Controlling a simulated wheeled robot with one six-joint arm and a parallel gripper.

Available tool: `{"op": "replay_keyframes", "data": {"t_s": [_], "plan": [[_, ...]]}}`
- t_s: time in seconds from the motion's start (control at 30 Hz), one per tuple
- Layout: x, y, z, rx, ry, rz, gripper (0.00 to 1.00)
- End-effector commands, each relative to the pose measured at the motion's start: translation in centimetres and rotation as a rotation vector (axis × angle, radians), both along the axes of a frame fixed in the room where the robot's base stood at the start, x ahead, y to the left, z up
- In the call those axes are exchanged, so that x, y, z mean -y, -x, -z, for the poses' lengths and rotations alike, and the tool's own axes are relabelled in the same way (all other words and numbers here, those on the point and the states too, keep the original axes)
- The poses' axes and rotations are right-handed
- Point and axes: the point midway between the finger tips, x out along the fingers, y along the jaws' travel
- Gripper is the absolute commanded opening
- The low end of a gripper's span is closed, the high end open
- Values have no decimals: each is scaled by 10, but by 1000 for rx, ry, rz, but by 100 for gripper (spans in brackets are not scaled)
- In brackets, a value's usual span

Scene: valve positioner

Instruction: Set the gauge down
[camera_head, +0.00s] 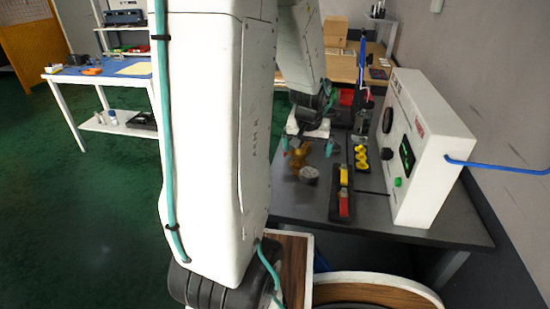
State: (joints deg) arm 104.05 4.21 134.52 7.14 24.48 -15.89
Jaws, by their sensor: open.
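My gripper (306,147) is over the dark bench (378,208), pointing down, with its two teal-tipped fingers apart. A brass-coloured fitting (298,157) stands just below and between the fingers. A small round grey piece (309,174), which looks like the gauge, is at the front right of the brass fitting, low by the bench top. I cannot tell whether it is joined to the fitting or whether a finger touches either one. My own white arm hides the bench's left part.
A black tray (341,206) with yellow and red pieces lies right of the gauge. A holder with yellow rings (361,160) is behind it. A white panel box (428,150) with a blue hose (490,168) stands at the right. Bare bench lies in front of the box.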

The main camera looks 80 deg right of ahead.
Motion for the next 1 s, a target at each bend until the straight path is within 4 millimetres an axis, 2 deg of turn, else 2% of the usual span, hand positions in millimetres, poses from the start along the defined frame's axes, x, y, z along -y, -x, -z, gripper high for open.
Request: {"op": "replay_keyframes", "data": {"t_s": [0.23, 0.3, 0.37, 0.47, 0.6, 0.67, 0.8, 0.9, 1.0], "plan": [[0, -2, -1, 0, 0, -3, 100], [0, -11, -4, 1, -1, -23, 100], [-1, -29, -9, 2, -3, -60, 100], [-8, -77, -24, 7, -9, -162, 100], [-38, -160, -48, 12, -30, -352, 100], [-56, -192, -57, 11, -40, -432, 100], [-108, -255, -78, 7, -63, -617, 100], [-152, -288, -91, -1, -81, -752, 100], [-198, -313, -103, -12, -94, -883, 100]]}}
